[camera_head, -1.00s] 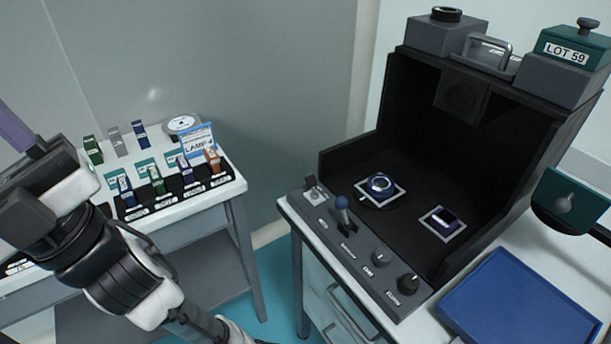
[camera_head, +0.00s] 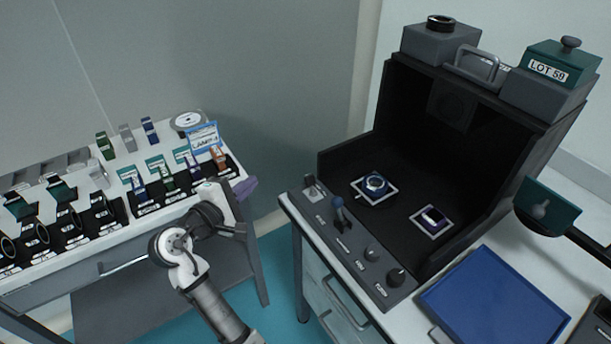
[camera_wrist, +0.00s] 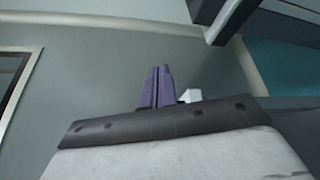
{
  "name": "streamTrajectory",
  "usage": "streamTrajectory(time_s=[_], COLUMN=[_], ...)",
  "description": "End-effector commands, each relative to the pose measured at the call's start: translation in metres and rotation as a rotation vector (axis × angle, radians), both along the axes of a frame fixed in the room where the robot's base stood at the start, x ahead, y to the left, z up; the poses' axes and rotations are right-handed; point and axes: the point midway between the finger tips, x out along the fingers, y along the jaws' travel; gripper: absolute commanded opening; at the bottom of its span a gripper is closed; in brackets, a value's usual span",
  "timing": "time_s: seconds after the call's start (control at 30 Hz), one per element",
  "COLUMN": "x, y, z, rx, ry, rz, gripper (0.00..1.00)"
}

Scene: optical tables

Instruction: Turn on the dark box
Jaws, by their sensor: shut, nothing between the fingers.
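The dark box (camera_head: 480,130) is a black, open-fronted cabinet on the right-hand table. Its front panel carries a toggle switch (camera_head: 313,187) on a light plate at the left end, a blue-tipped lever (camera_head: 340,212), and two round knobs, a smaller one (camera_head: 372,251) and a larger one (camera_head: 396,277). Inside lie a round blue-ringed piece (camera_head: 376,184) and a small purple piece (camera_head: 433,216), each on a pale-framed pad. My gripper (camera_head: 246,189) is left of the panel, apart from it, by the left table's right end. Its purple fingers (camera_wrist: 155,87) are together and empty in the wrist view.
A blue tray (camera_head: 495,305) lies right of the panel. A dark green-topped piece (camera_head: 548,203) juts out at the right. The left table (camera_head: 100,255) holds several labelled holders and a lamp card (camera_head: 203,137). A floor gap (camera_head: 275,270) separates the tables.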

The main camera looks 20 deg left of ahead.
Motion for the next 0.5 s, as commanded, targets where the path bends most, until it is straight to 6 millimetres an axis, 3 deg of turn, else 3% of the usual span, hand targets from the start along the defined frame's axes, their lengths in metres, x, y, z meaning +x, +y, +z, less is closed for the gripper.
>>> streamTrajectory(time_s=[0.2,0.5], x=[-0.008,-0.008], y=[-0.023,-0.025], z=[-0.017,-0.017], rx=[-0.121,-0.125], ry=[0.067,0.070], rz=[-0.119,-0.125], gripper=[0.00,0.00])
